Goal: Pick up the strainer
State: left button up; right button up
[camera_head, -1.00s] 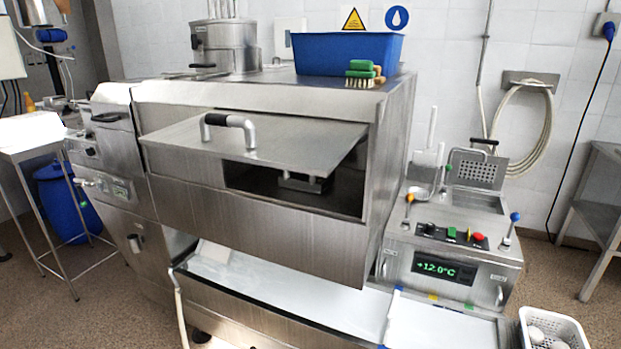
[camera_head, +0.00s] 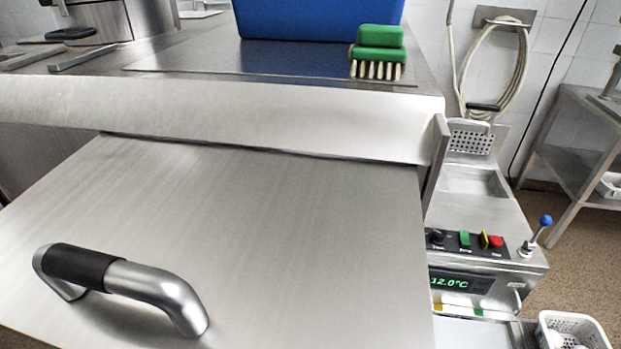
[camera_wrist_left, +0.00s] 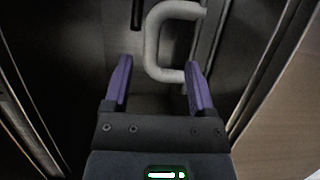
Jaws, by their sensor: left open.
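A perforated metal piece (camera_head: 470,137) with a dark handle stands at the back of the machine on the right in the head view. It looks like the strainer, but I cannot be sure. My left gripper (camera_wrist_left: 158,88) shows in the left wrist view with its two purple fingers apart. A pale curved handle (camera_wrist_left: 158,45) is just beyond and partly between the fingertips. I cannot tell whether they touch. No gripper shows in the head view. My right gripper is out of view.
A large steel flap (camera_head: 270,230) with a bar handle (camera_head: 125,285) fills the foreground. A blue tub (camera_head: 320,18) and a green brush (camera_head: 380,40) stand on the steel top. A white perforated basket (camera_head: 555,325) is at lower right. Control knobs (camera_head: 465,240) face front.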

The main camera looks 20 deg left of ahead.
pick_arm(q)
jog(key=w, duration=0.2)
jog(key=w+d+r, duration=0.1)
jog(key=w, duration=0.1)
jog(key=shift+p, duration=0.3)
jog(key=w, duration=0.5)
jog(key=shift+w+a+f+b, duration=0.1)
jog(key=shift+w+a+b, duration=0.2)
jog(key=shift+w+a, duration=0.1)
jog(key=shift+s, duration=0.1)
jog(key=c, duration=0.3)
grip_shut()
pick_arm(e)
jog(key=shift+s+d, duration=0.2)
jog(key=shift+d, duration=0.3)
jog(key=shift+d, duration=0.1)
